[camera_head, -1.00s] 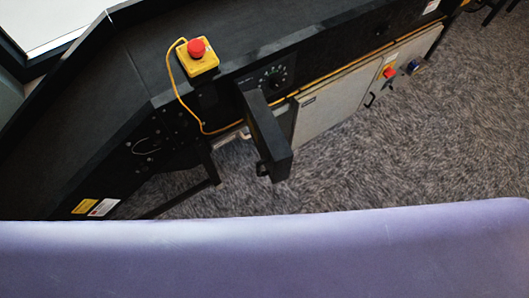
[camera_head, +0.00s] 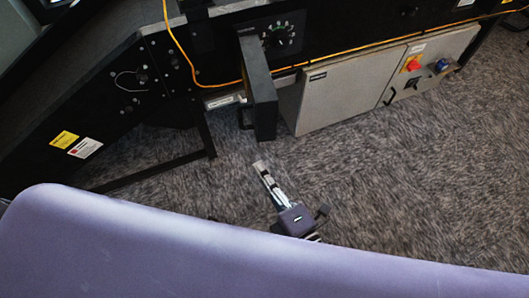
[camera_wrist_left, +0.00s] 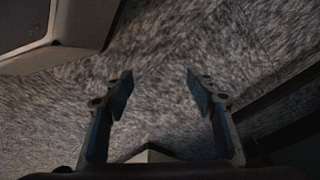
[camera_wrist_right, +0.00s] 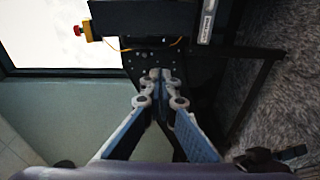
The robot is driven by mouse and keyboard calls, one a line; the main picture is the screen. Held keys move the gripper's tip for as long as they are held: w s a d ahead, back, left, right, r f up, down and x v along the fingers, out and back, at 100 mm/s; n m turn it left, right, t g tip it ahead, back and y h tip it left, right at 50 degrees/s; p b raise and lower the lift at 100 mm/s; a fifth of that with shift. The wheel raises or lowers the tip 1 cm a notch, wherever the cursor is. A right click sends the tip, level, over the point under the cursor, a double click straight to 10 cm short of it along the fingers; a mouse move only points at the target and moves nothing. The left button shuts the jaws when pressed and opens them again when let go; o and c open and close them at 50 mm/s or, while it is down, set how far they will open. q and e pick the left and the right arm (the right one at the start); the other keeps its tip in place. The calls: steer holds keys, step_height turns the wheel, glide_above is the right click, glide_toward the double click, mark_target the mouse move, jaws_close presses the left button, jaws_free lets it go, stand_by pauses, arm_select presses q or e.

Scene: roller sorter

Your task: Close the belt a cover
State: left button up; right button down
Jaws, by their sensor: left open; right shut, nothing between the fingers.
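The cover (camera_head: 258,88) is a black, flat, box-like panel in the head view. It stands out from the front of the dark sorter frame, swung open, beside a dial (camera_head: 279,36). A small handle-like loop shows on its left side. My right gripper (camera_head: 261,168) is below the cover over the carpet, shut and empty, apart from the cover. It also shows shut in the right wrist view (camera_wrist_right: 160,80). My left gripper (camera_wrist_left: 160,78) is open and empty above the carpet in the left wrist view; it does not show in the head view.
A grey cabinet (camera_head: 345,90) with a red knob (camera_head: 413,64) stands right of the cover. A yellow cable (camera_head: 350,52) runs along the frame. A black leg (camera_head: 205,135) stands left. A red-and-yellow stop button (camera_wrist_right: 80,33) shows in the right wrist view. Carpet in front is free.

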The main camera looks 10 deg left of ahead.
mark_target(242, 126)
steer(key=shift+n+y, duration=0.3)
steer(key=w+a, duration=0.1)
steer(key=w, duration=0.1)
steer(key=w+a+p, duration=0.1)
steer(key=w+a, duration=0.1)
steer(key=w, duration=0.1)
steer(key=w+a, duration=0.1)
steer(key=w, duration=0.2)
steer(key=shift+w+a+r, duration=0.2)
steer(key=shift+a+r, duration=0.05)
arm_select(q)
steer(key=shift+s+a+f, duration=0.1)
steer(key=shift+s+f, duration=0.5)
steer(key=shift+f, duration=0.3)
steer(key=shift+s+a+f, duration=0.1)
steer(key=shift+s+f, duration=0.5)
steer(key=shift+f, duration=0.25)
arm_select(e)
steer(key=shift+w+d, duration=0.15)
steer(key=shift+d, duration=0.3)
